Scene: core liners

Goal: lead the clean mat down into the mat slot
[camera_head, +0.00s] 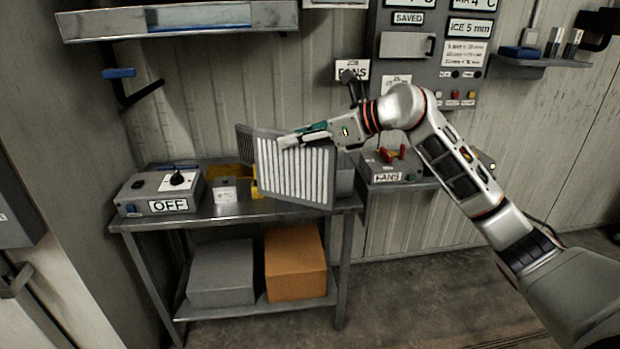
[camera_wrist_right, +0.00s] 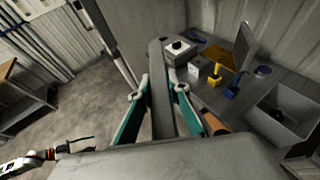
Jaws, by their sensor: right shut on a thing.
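The clean mat (camera_head: 296,170), a grey-framed panel with white ribs, hangs tilted over the metal bench, its ribbed face toward the head camera. My right gripper (camera_head: 290,141) is shut on its upper edge; in the right wrist view the mat (camera_wrist_right: 160,88) shows edge-on between the teal fingers (camera_wrist_right: 160,115). A darker panel (camera_head: 243,145) stands behind the mat's left edge; it appears upright in the right wrist view (camera_wrist_right: 243,46). I cannot make out the mat slot. My left gripper (camera_wrist_right: 76,144) shows small at the lower left of the right wrist view; its opening is unclear.
On the bench (camera_head: 235,213) are a grey switch box (camera_head: 160,191) marked OFF and a small grey box (camera_head: 224,189). Yellow and blue pieces (camera_wrist_right: 216,75) and a grey bin (camera_wrist_right: 270,120) stand close by. A fans box (camera_head: 395,170) is at right. A shelf (camera_head: 180,22) overhangs.

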